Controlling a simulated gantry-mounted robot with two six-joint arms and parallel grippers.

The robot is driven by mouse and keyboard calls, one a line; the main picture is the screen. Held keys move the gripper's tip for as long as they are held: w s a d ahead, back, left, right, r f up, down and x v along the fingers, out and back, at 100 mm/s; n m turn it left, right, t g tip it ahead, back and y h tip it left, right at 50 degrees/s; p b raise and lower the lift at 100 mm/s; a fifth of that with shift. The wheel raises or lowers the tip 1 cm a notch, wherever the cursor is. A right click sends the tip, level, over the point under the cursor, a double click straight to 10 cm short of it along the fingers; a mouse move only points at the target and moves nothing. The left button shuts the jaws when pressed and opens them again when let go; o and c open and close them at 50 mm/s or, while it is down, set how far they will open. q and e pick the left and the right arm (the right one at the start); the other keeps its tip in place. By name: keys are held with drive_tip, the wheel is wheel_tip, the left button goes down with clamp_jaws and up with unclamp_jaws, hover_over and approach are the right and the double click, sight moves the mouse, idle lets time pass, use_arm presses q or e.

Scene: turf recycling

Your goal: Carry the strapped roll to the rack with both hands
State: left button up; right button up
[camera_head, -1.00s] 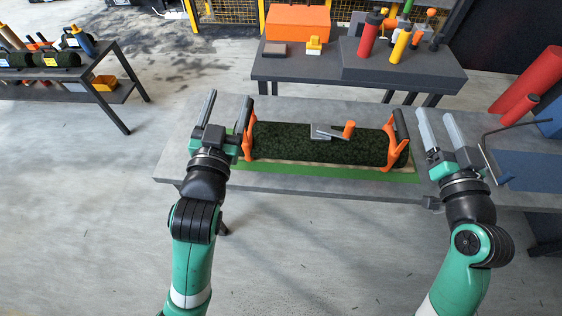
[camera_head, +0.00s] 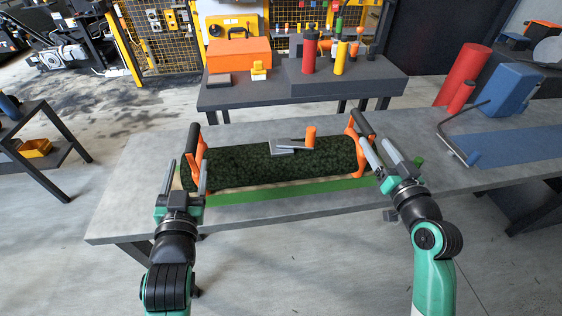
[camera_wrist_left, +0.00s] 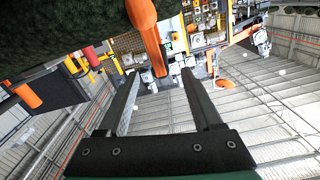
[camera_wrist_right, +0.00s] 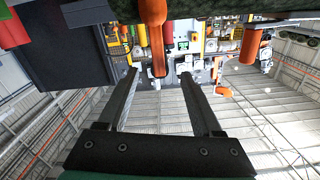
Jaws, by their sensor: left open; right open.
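The dark green roll (camera_head: 265,165) lies on the grey workbench (camera_head: 125,205), with an orange carry handle at each end. The left handle (camera_head: 201,158) and right handle (camera_head: 352,146) have black grips. A grey clamp with an orange knob (camera_head: 310,136) sits on top of the roll. My left gripper (camera_head: 186,168) is open and empty close to the left handle; that handle (camera_wrist_left: 150,38) appears beyond the fingertips in the left wrist view. My right gripper (camera_head: 377,151) is open beside the right handle, which shows ahead of its fingertips (camera_wrist_right: 155,35). Neither gripper visibly grasps anything.
A dark rack (camera_head: 68,142) with a yellow bin (camera_head: 36,147) on its lower shelf is partly cut off at the left. A table (camera_head: 235,98) with an orange box stands behind the bench.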

sight(192, 144)
use_arm(q)
drive_tip(key=w, duration=0.4)
drive_tip(key=w+a, duration=0.1)
drive_tip(key=w, duration=0.2)
drive_tip(key=shift+w+a, duration=0.1)
use_arm(e)
drive_tip(key=w, duration=0.4)
drive_tip(key=w+a, duration=0.1)
drive_tip(key=w, duration=0.2)
drive_tip(key=shift+w+a+r, duration=0.1)
use_arm(q)
drive_tip(key=shift+w, duration=0.6)
use_arm(e)
drive_tip(key=shift+w, duration=0.55)
use_arm(q)
clamp_jaws()
use_arm(e)
clamp_jaws()
